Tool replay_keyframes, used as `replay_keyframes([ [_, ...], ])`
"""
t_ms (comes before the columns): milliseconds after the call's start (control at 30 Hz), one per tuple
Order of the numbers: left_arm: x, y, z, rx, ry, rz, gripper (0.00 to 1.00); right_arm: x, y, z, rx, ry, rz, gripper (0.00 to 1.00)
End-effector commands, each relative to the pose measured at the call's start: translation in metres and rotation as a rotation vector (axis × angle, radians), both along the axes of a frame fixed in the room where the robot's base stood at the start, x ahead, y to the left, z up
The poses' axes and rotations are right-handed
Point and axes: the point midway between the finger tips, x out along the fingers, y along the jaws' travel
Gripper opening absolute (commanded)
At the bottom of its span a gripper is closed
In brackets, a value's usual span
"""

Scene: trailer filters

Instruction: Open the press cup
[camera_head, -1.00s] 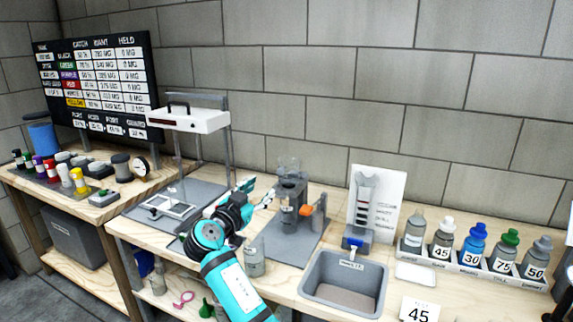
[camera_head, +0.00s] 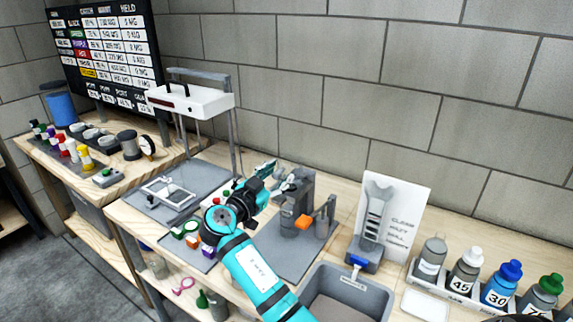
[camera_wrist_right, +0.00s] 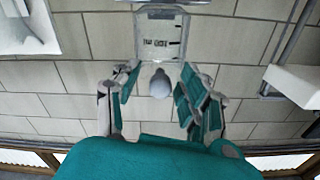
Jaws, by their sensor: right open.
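The grey press (camera_head: 296,203) stands upright on a grey mat on the bench, with an orange handle (camera_head: 304,221) low on its right side. My right gripper (camera_head: 275,177) is beside the upper left of the press, with its fingers spread. In the right wrist view its two finger sets stand apart, with a rounded grey knob (camera_wrist_right: 160,84) showing between them. A clear, framed part (camera_wrist_right: 160,37) is above that knob in the picture. I cannot tell whether the fingers touch the press. My left gripper is not in view.
A grey bin (camera_head: 345,300) and a white sign (camera_head: 402,215) are to the right of the press. Numbered bottles (camera_head: 465,270) stand further right. A white-topped stand (camera_head: 190,98) is to the left. Small coloured items (camera_head: 192,240) lie on a mat left of my arm.

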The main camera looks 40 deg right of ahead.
Motion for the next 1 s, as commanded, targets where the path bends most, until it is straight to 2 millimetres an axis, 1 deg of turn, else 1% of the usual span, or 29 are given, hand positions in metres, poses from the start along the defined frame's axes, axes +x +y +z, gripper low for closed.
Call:
replay_keyframes([
  [367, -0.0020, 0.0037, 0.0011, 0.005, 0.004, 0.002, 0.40, -0.0005, 0.0018, -0.0005, 0.000, 0.000, -0.001, 0.43],
  [700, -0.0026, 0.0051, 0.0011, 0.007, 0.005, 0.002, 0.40, -0.0004, 0.0017, -0.0001, 0.000, 0.000, -0.001, 0.00],
  [1000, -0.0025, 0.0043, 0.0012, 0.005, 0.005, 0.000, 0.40, -0.0004, 0.0014, 0.0002, -0.001, 0.000, 0.000, 0.00],
])
